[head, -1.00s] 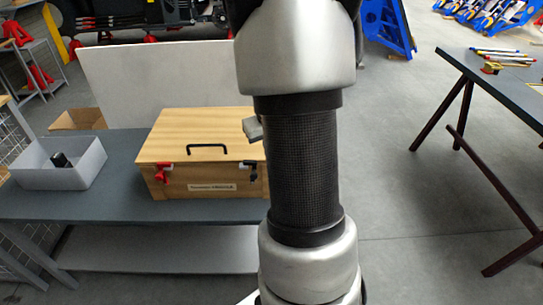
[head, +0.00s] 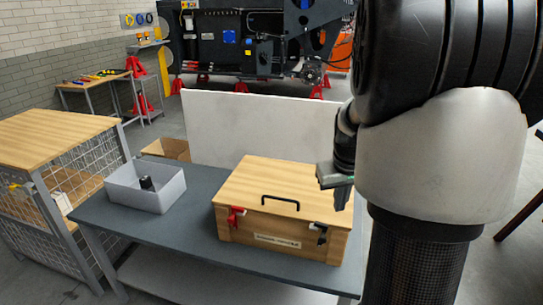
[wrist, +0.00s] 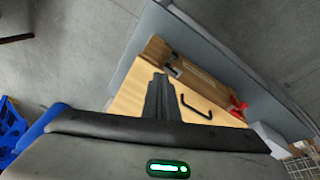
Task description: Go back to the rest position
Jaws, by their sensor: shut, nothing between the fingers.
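My gripper (head: 338,190) shows in the head view at the right edge of the wooden box, partly hidden by my arm. Its fingers are together with nothing between them. In the wrist view the fingers (wrist: 158,98) point at the box, whose lid (wrist: 130,92) lies beyond them. I cannot tell the exact gap between the gripper and the box. My arm fills the right side of the head view.
The closed wooden box (head: 262,233), with a black handle and red and black latches, stands on a grey table (head: 195,225). A grey bin (head: 168,196) holding a small black object stands left of it. A white panel (head: 260,125) rises behind. A wooden-topped mesh cart (head: 50,135) is at left.

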